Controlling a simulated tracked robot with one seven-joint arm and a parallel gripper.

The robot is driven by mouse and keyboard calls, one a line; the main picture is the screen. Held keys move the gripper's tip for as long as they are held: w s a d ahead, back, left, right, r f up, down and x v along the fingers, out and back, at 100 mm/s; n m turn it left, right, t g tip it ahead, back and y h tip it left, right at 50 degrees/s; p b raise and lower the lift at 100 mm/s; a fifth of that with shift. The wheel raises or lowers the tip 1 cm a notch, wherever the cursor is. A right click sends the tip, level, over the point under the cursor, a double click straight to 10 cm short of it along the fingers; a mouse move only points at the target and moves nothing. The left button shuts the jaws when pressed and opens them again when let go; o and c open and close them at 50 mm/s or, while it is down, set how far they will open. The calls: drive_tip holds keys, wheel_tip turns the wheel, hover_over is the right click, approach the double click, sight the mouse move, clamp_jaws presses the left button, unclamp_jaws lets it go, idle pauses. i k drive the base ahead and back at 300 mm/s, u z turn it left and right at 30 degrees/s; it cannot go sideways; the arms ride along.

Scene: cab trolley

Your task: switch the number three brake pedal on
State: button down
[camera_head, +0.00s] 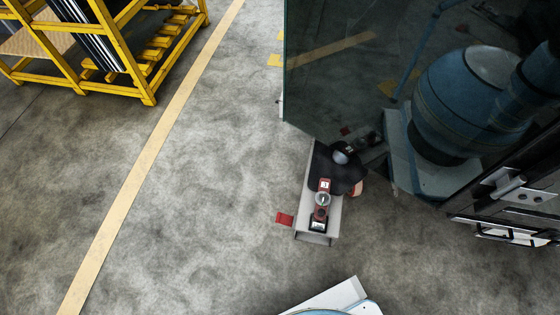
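A grey pedestal (307,222) stands on the floor right of the middle, beside a dark glass panel. On it sits a small red device (323,201) with a pale round part and a white label at its far end; the label is too small to read surely. A red flat tab (285,218) sticks out on the pedestal's left side. I cannot tell which of these parts is the number three brake pedal, or whether it is on or off. My gripper is not in view.
The dark glass panel (340,75) fills the upper right; a large blue rounded shape (465,100) shows in it. Dark metal fittings (515,205) are at the right edge. A yellow rack (150,45) stands upper left. Grey floor (200,200) is clear between, crossed by a yellow line (150,150).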

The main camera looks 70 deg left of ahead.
sight(281, 218)
drive_tip(key=z, duration=0.5)
drive_tip(key=i, duration=0.15)
drive_tip(key=u, duration=3.1)
drive_tip(key=i, duration=0.35)
drive_tip(key=u, duration=0.05)
drive_tip(key=k, duration=0.85)
drive_tip(key=u, duration=0.2)
drive_tip(key=i, duration=0.5)
